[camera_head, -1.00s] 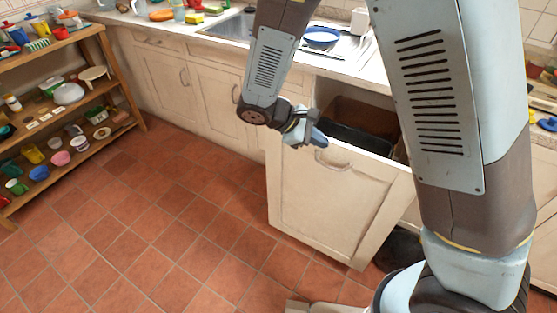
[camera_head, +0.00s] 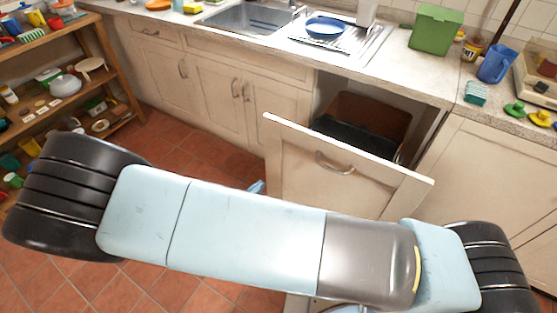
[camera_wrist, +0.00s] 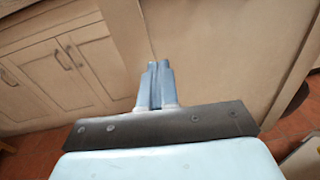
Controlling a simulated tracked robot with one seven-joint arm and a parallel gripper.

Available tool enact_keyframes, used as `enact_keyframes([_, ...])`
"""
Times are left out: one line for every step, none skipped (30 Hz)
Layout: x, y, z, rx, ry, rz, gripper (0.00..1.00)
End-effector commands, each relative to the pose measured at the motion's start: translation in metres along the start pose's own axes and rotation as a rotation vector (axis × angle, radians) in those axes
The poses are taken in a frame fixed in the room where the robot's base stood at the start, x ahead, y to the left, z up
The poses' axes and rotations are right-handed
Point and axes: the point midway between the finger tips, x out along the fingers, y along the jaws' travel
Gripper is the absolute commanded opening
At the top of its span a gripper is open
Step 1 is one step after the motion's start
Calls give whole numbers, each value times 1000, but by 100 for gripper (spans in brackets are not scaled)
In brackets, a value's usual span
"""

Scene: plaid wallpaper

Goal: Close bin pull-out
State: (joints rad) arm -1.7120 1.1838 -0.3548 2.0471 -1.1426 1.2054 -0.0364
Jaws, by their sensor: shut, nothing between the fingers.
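The bin pull-out (camera_head: 300,165) stands open below the counter, with its cream front panel well out from the cabinet. A dark bin (camera_head: 360,135) shows in the opening behind the panel. The panel's curved handle (camera_head: 334,164) is near its top. In the head view my arm crosses in front of the panel's lower part, and only a small blue bit of my gripper shows at the panel's left edge. In the wrist view my gripper (camera_wrist: 158,68) is shut and empty, pointing at the cream panel (camera_wrist: 215,50). I cannot tell whether the fingertips touch it.
Closed cabinet doors (camera_head: 215,95) are to the left of the pull-out. The counter above holds a sink (camera_head: 250,20), a blue bowl (camera_head: 325,27) and a green container (camera_head: 436,30). A wooden shelf (camera_head: 95,40) stands at the left. Tiled floor lies between.

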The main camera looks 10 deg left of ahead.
Motion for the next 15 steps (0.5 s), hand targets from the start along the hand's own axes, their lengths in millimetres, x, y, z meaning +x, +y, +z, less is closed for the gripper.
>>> enact_keyframes([-4, 1, -6, -16, -15, 27, 0])
enact_keyframes([-7, 2, -8, -23, -21, 40, 0])
enact_keyframes([-9, 2, -11, -30, -28, 54, 0])
enact_keyframes([-10, 3, -13, -35, -32, 62, 0])
enact_keyframes([-10, 3, -14, -38, -35, 67, 0])
enact_keyframes([-10, 3, -15, -41, -38, 72, 0])
enact_keyframes([-10, 4, -15, -42, -40, 75, 0])
enact_keyframes([-8, 4, -15, -42, -41, 76, 0])
enact_keyframes([-6, 4, -15, -43, -41, 77, 0])
enact_keyframes([-3, 4, -15, -43, -41, 77, 0])
enact_keyframes([0, 5, -15, -43, -41, 76, 0])
enact_keyframes([6, 5, -15, -43, -40, 76, 0])
enact_keyframes([10, 5, -14, -42, -41, 76, 0])
enact_keyframes([15, 5, -14, -42, -41, 75, 0])
enact_keyframes([22, 6, -14, -43, -41, 75, 0])
